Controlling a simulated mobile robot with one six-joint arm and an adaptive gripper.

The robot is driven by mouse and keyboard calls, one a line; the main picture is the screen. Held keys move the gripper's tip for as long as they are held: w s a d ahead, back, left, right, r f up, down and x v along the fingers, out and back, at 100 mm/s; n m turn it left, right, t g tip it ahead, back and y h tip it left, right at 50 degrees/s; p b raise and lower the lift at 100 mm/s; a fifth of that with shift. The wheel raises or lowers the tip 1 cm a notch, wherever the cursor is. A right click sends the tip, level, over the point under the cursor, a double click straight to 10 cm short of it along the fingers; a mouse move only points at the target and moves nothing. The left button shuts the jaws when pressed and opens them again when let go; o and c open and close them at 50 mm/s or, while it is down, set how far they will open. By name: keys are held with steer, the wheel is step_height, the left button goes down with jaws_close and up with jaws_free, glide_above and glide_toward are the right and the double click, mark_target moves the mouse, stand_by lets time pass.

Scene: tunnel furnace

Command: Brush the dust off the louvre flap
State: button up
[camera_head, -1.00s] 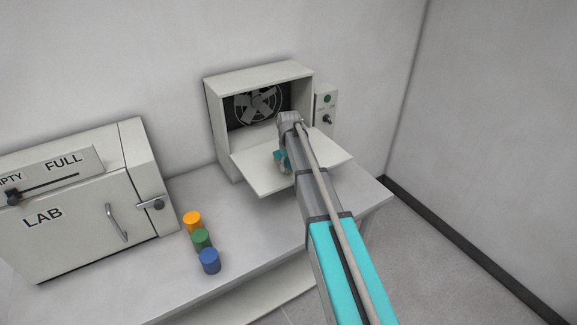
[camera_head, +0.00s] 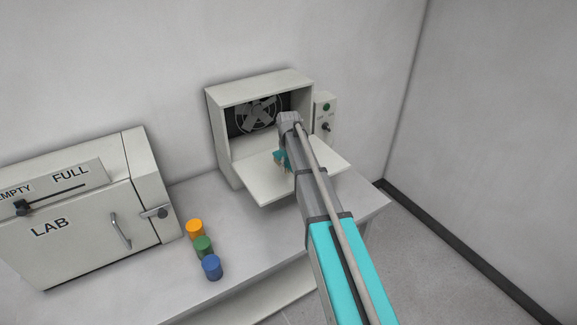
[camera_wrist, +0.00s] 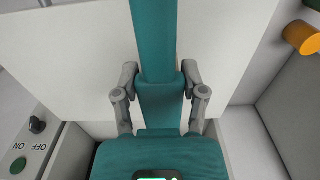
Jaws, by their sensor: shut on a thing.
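The louvre flap (camera_head: 270,188) is a pale panel standing out from the open front of a fan box (camera_head: 222,135). In the wrist view the flap (camera_wrist: 75,55) fills much of the upper left. My gripper (camera_wrist: 159,75) has its grey fingers closed on a teal bar, apparently the brush handle (camera_wrist: 155,35). In the head view my gripper (camera_head: 284,158) is over the flap, mostly hidden by my arm. A small tan patch there may be bristles. I cannot tell whether the brush touches the flap, and no dust can be made out.
A fan (camera_head: 257,114) sits inside the box. An on/off switch box (camera_head: 325,106) is to its right. Orange (camera_head: 195,229), green (camera_head: 204,246) and blue (camera_head: 211,267) cylinders stand on the bench (camera_head: 250,245). A LAB cabinet (camera_head: 85,225) is at left.

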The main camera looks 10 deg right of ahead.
steer(key=shift+r, duration=0.1)
steer(key=shift+r+p, duration=1.45)
steer(key=shift+p, duration=0.1)
steer(key=shift+f, duration=0.15)
